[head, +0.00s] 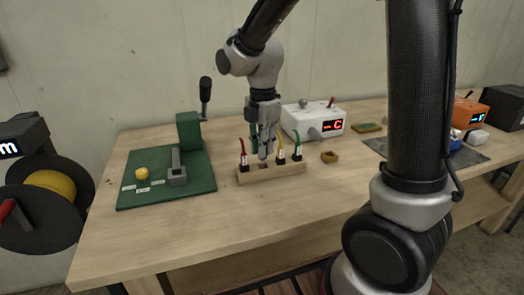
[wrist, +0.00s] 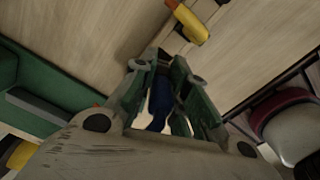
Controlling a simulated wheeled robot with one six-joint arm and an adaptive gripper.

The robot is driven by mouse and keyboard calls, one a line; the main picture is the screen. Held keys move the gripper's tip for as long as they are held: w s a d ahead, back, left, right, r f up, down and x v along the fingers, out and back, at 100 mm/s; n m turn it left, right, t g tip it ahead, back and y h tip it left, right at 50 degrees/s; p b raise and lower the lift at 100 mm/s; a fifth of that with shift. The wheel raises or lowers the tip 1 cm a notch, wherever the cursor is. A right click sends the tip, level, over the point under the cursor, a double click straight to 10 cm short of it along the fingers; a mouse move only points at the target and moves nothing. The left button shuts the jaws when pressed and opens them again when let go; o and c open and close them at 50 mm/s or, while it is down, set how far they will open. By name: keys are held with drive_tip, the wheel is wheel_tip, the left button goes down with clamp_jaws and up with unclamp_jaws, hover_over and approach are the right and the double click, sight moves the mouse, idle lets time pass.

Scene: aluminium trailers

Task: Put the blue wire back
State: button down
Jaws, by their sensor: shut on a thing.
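My gripper (head: 264,150) points down just above the wooden holder block (head: 272,176) on the bench. In the wrist view my gripper (wrist: 168,92) is shut on the blue wire (wrist: 162,100), which lies between its fingers with a dark end beyond the tips. In the head view the blue wire is hidden or too small to tell. The block holds a red wire (head: 243,150) at its left end, and a yellow wire (head: 280,145) and a green wire (head: 297,145) at its right. Whether the blue wire touches the block I cannot tell.
A green board (head: 195,190) with a grey bracket and lever is left of the block. A white box with a red display (head: 313,120) stands behind it, with a small brown piece (head: 329,157) nearby. The bench front is clear.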

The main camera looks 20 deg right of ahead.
drive_tip(key=shift+f, duration=0.65)
drive_tip(key=shift+f, duration=0.6)
drive_tip(key=c, duration=1.4)
unclamp_jaws()
drive_tip(key=shift+r, duration=0.15)
